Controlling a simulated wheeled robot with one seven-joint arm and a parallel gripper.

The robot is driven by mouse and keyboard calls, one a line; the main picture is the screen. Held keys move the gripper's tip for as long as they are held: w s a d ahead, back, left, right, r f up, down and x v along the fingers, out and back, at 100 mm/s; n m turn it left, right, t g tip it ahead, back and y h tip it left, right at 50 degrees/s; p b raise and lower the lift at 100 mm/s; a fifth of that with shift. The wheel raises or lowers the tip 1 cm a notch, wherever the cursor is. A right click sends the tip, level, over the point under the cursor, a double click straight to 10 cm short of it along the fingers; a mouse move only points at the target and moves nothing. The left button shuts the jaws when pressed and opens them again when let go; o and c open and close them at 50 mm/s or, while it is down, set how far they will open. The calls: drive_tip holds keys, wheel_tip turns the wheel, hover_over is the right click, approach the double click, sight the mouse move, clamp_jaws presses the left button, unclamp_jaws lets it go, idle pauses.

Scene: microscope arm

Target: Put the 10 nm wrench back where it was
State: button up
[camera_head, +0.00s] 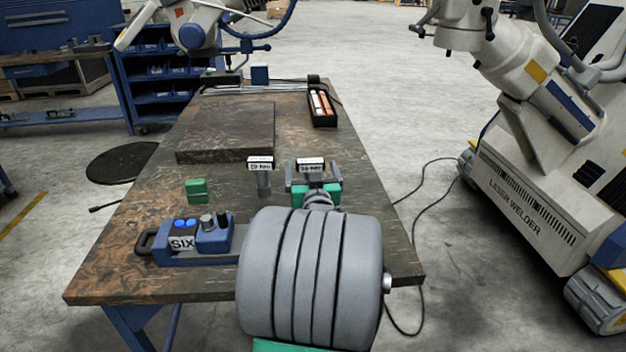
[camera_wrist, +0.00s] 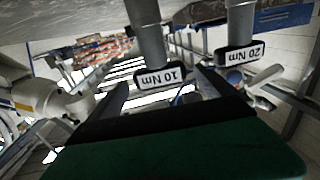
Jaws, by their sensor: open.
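The 10 Nm wrench (camera_wrist: 150,45) shows in the wrist view as a grey shaft with a dark head labelled "10 Nm". In the head view its label (camera_head: 310,164) sits just beyond my gripper. My gripper (camera_head: 313,182) is open, with one finger on each side of the 10 Nm wrench; the fingers also show in the wrist view (camera_wrist: 162,80). Whether either finger touches it I cannot tell. The 20 Nm wrench (camera_head: 264,183) stands upright just to the left and also shows in the wrist view (camera_wrist: 240,30). The lower part of the 10 Nm wrench is hidden in the head view.
The wrenches are over a worn table (camera_head: 130,245). A dark plate (camera_head: 228,130) and a black tray (camera_head: 322,107) are farther back. A laser welder (camera_head: 530,190) stands right of the table.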

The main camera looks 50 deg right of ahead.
drive_tip(key=v, duration=0.6)
drive_tip(key=shift+s+a, duration=0.25)
